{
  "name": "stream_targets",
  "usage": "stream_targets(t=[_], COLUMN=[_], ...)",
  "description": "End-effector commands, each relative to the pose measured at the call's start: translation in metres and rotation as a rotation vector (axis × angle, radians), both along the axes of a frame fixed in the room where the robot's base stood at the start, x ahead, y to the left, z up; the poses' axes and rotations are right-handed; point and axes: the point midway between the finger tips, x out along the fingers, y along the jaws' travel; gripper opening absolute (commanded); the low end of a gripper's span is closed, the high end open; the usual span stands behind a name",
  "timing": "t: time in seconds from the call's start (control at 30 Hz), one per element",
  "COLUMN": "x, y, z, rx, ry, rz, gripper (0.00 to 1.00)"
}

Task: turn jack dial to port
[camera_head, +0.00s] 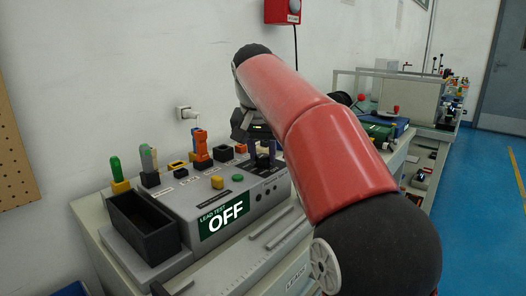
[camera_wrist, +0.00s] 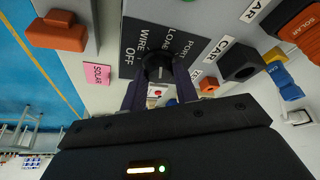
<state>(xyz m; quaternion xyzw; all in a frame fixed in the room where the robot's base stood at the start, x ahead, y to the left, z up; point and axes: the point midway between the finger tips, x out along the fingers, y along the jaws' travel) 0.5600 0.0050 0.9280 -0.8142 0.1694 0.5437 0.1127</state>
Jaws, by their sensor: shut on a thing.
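The jack dial (camera_wrist: 158,68) is a round black knob on a dark plate lettered OFF, WIRE, LOAD and PORT, seen in the wrist view. My gripper (camera_wrist: 158,82) is shut on the dial, with one finger on each side of it. I cannot tell which word the dial points at. In the head view my gripper (camera_head: 264,156) reaches down onto the back right of the grey test box (camera_head: 170,203), and it hides the dial there. The green display on the box (camera_head: 225,215) reads LEAD TEST OFF.
Several coloured plugs and sockets stand on the box, including an orange one (camera_head: 201,146) left of my gripper. A black open bin (camera_head: 143,222) is at the box's left end. In the wrist view a black block (camera_wrist: 240,62) and an orange block (camera_wrist: 57,32) flank the dial plate.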

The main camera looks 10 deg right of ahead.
Motion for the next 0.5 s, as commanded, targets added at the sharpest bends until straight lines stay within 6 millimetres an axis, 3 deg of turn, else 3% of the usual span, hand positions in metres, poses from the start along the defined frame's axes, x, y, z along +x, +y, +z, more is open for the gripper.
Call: stream_targets(t=[0.5], x=[0.0027], y=[0.0034], z=[0.0001], rx=[0.0], ry=[-0.002], rz=[-0.487], gripper=[0.07])
